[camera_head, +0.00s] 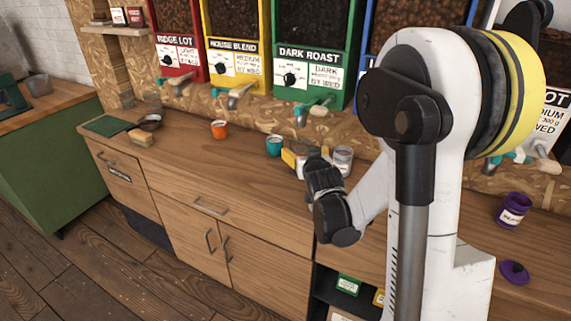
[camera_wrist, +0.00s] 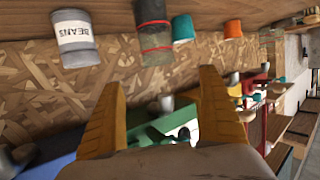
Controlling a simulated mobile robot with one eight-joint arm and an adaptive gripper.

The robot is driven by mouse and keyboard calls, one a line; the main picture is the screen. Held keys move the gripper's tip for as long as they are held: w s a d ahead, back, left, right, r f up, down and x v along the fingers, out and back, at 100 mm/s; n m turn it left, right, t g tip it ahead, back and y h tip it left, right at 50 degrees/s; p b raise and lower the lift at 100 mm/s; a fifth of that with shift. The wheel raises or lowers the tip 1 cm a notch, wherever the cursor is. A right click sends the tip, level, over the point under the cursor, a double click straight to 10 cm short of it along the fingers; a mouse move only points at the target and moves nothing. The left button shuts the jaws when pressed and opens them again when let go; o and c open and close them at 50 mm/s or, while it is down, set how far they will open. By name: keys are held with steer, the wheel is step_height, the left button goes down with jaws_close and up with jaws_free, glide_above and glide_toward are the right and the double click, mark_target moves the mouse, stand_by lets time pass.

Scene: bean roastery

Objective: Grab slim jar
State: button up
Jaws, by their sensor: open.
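In the wrist view, which is turned upside down, a tall clear glass jar (camera_wrist: 154,32) with a red band hangs from the counter edge of the picture. It looks like the slim jar. A grey tin (camera_wrist: 75,38) labelled BEANS stands on one side of it and a teal cup (camera_wrist: 183,28) on the other. My gripper (camera_wrist: 162,78) is open and empty, with the glass jar beyond the gap between its yellow fingers. In the head view my gripper (camera_head: 299,158) is low over the counter and seems to hide the glass jar; the tin (camera_head: 343,158) shows just right of it.
An orange cup (camera_head: 219,129) stands farther left on the wooden counter (camera_head: 190,150). Bean dispensers with taps (camera_head: 315,110) line the wall above. A purple jar (camera_head: 512,210) and its lid (camera_head: 515,272) lie at right. The counter's left-middle is mostly clear.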

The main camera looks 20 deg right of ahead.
steer(key=b, duration=0.1)
glide_toward(299, 141)
steer(key=w, duration=0.1)
steer(key=b+x, duration=0.1)
steer(key=x, duration=0.2)
steer(key=b+x, duration=0.1)
steer(key=x, duration=0.1)
steer(key=shift+d+f+b, duration=0.1)
steer(key=shift+f+b, duration=0.2)
steer(key=shift+b, duration=0.05)
steer(key=shift+w+d, duration=0.1)
steer(key=shift+w, duration=0.2)
steer(key=c, duration=1.5)
